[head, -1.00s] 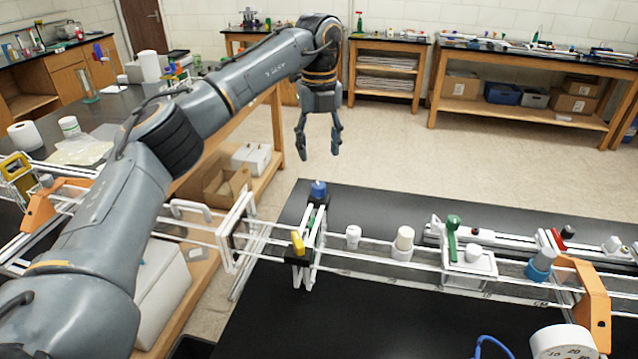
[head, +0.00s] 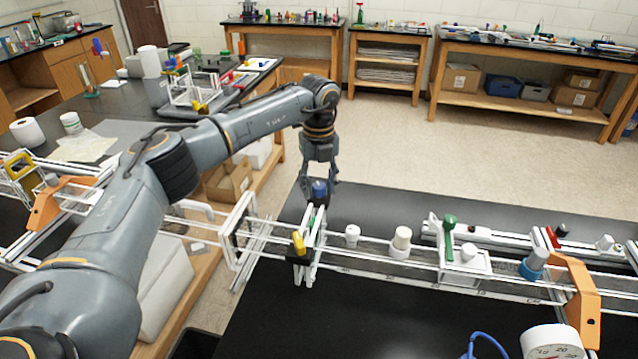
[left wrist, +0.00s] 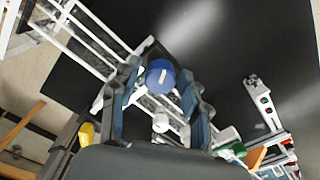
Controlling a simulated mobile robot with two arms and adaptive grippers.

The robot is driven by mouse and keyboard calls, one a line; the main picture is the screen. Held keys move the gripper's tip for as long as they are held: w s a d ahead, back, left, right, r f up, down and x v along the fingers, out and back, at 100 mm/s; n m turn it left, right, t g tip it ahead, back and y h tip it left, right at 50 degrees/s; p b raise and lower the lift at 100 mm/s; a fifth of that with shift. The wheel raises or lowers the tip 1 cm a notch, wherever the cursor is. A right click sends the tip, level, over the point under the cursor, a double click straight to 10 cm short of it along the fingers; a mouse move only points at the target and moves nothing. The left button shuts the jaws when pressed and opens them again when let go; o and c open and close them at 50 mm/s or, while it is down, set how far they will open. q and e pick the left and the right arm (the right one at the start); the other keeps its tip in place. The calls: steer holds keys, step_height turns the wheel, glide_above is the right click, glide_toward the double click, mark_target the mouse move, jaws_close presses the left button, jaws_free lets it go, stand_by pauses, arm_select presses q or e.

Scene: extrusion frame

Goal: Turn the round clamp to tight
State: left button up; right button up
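In the left wrist view the blue knob (left wrist: 160,77) sits between the two spread fingers, with a gap visible on both sides. The gripper is open. How low the fingertips are beside the knob is hard to tell. My right gripper is not in view.
A yellow lever (head: 298,243) stands just in front of the knob on the same upright. White knobs (head: 401,238), a green lever (head: 449,224) and an orange bracket (head: 578,290) are along the frame to the right. The black tabletop in front is mostly clear.

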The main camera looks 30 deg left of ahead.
arm_select(q)
jaws_close()
steer(key=shift+m, duration=0.4)
steer(key=shift+m+b, duration=0.5)
steer(key=shift+m, duration=0.4)
steer(key=m, duration=0.2)
steer(key=shift+m+b, duration=0.3)
steer(key=shift+m, duration=0.1)
steer(key=m, duration=0.3)
steer(key=shift+b, duration=0.3)
steer(key=shift+m, duration=1.7)
